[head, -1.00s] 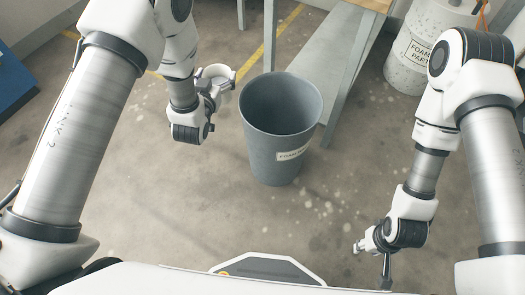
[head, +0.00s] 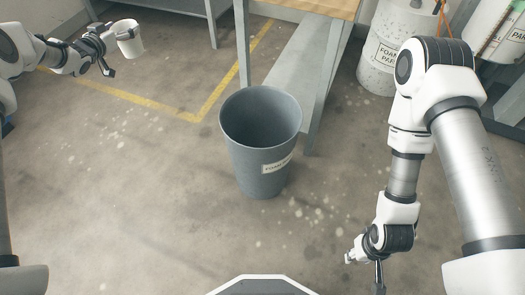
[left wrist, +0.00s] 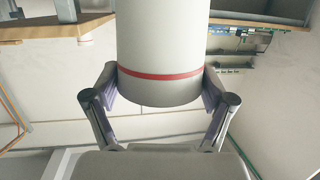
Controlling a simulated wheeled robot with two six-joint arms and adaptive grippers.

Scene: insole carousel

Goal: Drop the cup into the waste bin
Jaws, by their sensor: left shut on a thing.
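The white cup (head: 131,40) is in my left gripper (head: 118,38) at the upper left of the head view, raised and well left of the bin. In the left wrist view, the cup (left wrist: 160,45) fills the upper middle, with a red band near its end. The two fingers of the left gripper (left wrist: 160,92) press on its sides. The grey waste bin (head: 255,165) stands upright on the floor in the middle of the head view. Its visible inside looks empty. My right gripper (head: 364,266) is at the lower right, with its fingers spread and nothing between them.
A wooden-topped table (head: 320,8) with grey legs and a low shelf stands behind the bin. A white labelled drum (head: 385,50) is at the upper right. A yellow floor line (head: 150,105) runs behind the bin's left. The floor left of the bin is clear.

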